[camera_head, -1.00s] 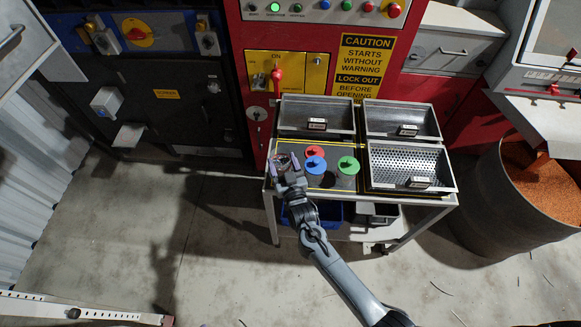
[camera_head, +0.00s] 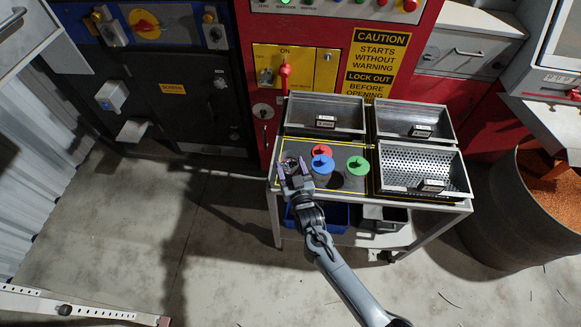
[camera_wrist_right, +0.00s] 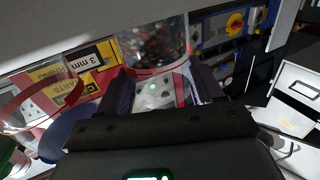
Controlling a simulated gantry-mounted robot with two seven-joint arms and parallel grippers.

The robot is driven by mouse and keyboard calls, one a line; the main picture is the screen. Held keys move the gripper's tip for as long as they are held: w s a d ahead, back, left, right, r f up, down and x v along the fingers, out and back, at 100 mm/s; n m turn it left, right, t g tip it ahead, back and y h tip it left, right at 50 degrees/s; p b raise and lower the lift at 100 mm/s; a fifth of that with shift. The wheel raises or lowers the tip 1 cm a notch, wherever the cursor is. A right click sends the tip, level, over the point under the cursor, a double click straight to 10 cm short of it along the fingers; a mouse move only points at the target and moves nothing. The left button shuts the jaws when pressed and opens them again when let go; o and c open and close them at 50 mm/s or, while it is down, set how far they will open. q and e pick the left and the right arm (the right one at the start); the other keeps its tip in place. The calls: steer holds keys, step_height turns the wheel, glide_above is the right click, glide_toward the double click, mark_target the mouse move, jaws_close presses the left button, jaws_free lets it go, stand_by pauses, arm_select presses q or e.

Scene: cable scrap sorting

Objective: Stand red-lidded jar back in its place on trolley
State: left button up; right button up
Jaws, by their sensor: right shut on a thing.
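The red-lidded jar (camera_head: 322,151) stands on the trolley's (camera_head: 452,208) left part, behind the blue-lidded jar (camera_head: 321,165); its body is mostly hidden in the head view. A green-lidded jar (camera_head: 357,166) stands to their right. My right gripper (camera_head: 293,168) is at the trolley's left edge, left of these lids. It is shut on a clear jar-like container, which shows between the fingers in the right wrist view (camera_wrist_right: 152,42) with dark and red bits inside. I cannot see a lid on it. My left gripper is not in view.
Two plain metal bins (camera_head: 325,103) stand at the back of the trolley, and a perforated bin (camera_head: 420,160) at front right. A blue bin (camera_head: 334,217) is on the lower shelf. A red machine stands close behind. A drum (camera_head: 520,220) of orange granules is at right.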

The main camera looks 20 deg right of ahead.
steer(key=shift+f, duration=0.15)
steer(key=o, duration=1.3)
steer(key=shift+r, duration=0.3)
steer(key=s+d+r+n+g+y, duration=0.1)
steer(key=s+g, duration=0.6)
steer(key=s, duration=1)
steer(key=s+d+r+n+g+y+p, duration=0.1)
steer(key=s+g, duration=0.6)
steer(key=s, duration=1.1)
steer(key=shift+r+n+p, duration=0.3)
steer(key=shift+r+n, duration=0.25)
steer(key=shift+n, duration=0.15)
